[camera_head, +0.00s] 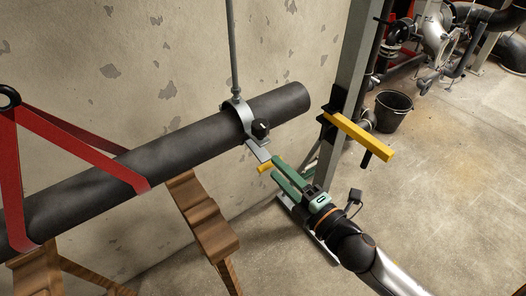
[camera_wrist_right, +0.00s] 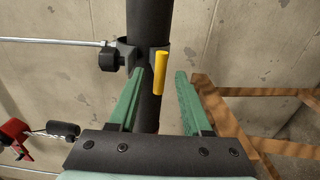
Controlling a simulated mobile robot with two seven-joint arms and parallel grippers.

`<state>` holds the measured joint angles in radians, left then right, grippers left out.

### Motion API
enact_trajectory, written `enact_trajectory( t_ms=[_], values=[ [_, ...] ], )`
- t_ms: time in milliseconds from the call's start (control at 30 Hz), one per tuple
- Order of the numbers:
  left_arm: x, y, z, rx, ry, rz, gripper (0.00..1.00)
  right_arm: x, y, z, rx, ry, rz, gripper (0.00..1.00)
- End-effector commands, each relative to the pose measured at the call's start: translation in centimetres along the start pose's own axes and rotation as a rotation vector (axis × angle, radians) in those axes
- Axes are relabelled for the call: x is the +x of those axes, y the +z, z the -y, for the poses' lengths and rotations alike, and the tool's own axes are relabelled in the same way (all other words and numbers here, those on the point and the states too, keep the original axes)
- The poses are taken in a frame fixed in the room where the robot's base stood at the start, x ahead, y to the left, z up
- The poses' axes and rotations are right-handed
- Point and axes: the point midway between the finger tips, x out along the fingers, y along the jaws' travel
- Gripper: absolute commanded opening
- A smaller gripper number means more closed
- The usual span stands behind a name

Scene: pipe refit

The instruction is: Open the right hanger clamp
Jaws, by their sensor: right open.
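The right hanger clamp (camera_head: 243,118) is a grey metal band around the dark pipe (camera_head: 180,140), near the pipe's right end. It hangs from a thin rod and has a black knob (camera_head: 261,130). A flat grey lever (camera_head: 258,151) reaches down from it to a yellow handle (camera_head: 264,168). My right gripper (camera_head: 276,168) has green fingers, open and empty, with tips close to the handle. My left gripper is out of view.
Red straps (camera_head: 75,143) loop under the pipe at left. Wooden stands (camera_head: 205,222) are below it. A grey upright post (camera_head: 345,95) with a yellow bar (camera_head: 358,136) stands right of the pipe end. A black bucket (camera_head: 392,110) sits on the floor behind.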

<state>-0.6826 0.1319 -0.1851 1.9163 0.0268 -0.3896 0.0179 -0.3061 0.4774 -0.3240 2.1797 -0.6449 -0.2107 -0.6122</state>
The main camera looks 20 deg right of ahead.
Motion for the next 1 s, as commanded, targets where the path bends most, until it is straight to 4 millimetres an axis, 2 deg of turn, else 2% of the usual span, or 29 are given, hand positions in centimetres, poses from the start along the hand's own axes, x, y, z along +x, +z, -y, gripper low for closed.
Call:
enact_trajectory(
  t_ms=[200, 433, 867, 1000],
  values=[
    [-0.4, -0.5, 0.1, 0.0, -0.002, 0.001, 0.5, 3.4, 0.0, -0.2, 0.0, 0.002, 0.001, 0.49],
    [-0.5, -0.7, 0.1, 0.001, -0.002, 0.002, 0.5, 5.8, 0.0, 0.0, 0.002, 0.0, 0.001, 0.49],
    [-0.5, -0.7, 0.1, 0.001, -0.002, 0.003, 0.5, 6.5, 0.0, 0.1, 0.002, -0.002, 0.001, 0.49],
    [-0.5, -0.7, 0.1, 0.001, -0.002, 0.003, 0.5, 6.4, 0.0, 0.1, 0.002, -0.001, 0.001, 0.33]
  ],
)
